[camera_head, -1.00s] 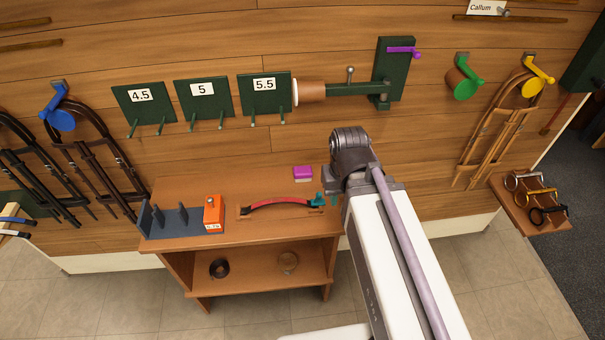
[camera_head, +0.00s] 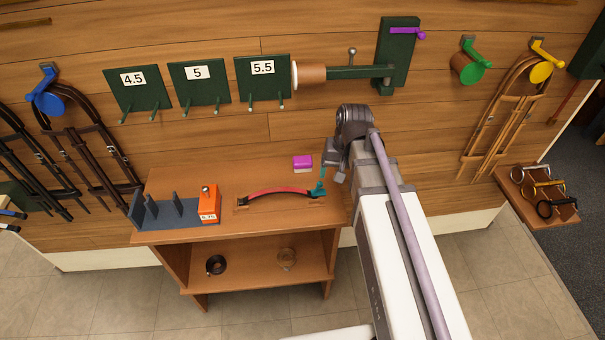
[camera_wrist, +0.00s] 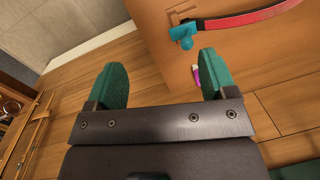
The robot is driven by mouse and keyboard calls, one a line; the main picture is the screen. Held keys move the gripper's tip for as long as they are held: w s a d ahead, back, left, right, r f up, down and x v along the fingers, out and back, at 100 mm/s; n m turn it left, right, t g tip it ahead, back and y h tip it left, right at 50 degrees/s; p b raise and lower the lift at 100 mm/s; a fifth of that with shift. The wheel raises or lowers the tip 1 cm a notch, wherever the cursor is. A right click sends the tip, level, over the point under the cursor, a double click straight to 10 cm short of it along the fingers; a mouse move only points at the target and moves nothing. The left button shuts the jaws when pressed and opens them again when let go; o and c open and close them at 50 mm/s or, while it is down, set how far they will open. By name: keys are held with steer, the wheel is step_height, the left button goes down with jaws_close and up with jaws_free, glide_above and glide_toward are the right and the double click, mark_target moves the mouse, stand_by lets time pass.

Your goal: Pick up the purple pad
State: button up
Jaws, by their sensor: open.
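The purple pad (camera_head: 303,162) lies on the bench top towards its back edge, close to the wall, with a pale underside showing. In the wrist view the pad (camera_wrist: 195,74) shows only as a small strip of purple and white, mostly hidden behind the right green finger. My gripper (camera_wrist: 164,84) is open and empty, its two green fingers wide apart. In the head view my gripper (camera_head: 333,174) is at the right end of the bench, to the right of the pad and apart from it.
A red curved strap with a teal clamp (camera_head: 318,190) lies in front of the pad. An orange block (camera_head: 209,204) and a dark slotted rack (camera_head: 158,213) stand at the bench's left. Green numbered boards (camera_head: 200,88) and a brown cylinder on an arm (camera_head: 312,75) are on the wall above.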

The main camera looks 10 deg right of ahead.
mark_target(303, 159)
steer(key=w+a+f+m+y+b, duration=0.1)
steer(key=w+f+m+y, duration=0.1)
steer(key=w+m, duration=0.6)
steer(key=w+f+m+y+b, duration=0.1)
steer(key=w+m+y, duration=0.3)
steer(key=w, duration=0.5)
steer(key=a+f+m+b, duration=0.2)
steer(key=f+b, duration=0.1)
steer(key=a+f+m+h+b, duration=0.1)
steer(key=m, duration=0.1)
steer(key=shift+f+b, duration=0.35)
steer(key=shift+a+f, duration=0.25)
steer(key=shift+a, duration=0.05)
steer(key=shift+r, duration=0.15)
steer(key=b+x, duration=0.5)
steer(key=shift+w+d+f, duration=0.15)
steer(key=shift+f, duration=0.1)
steer(key=shift+r, duration=0.25)
steer(key=shift+c, duration=0.2)
steer(key=c, duration=1)
steer(key=shift+o, duration=0.2)
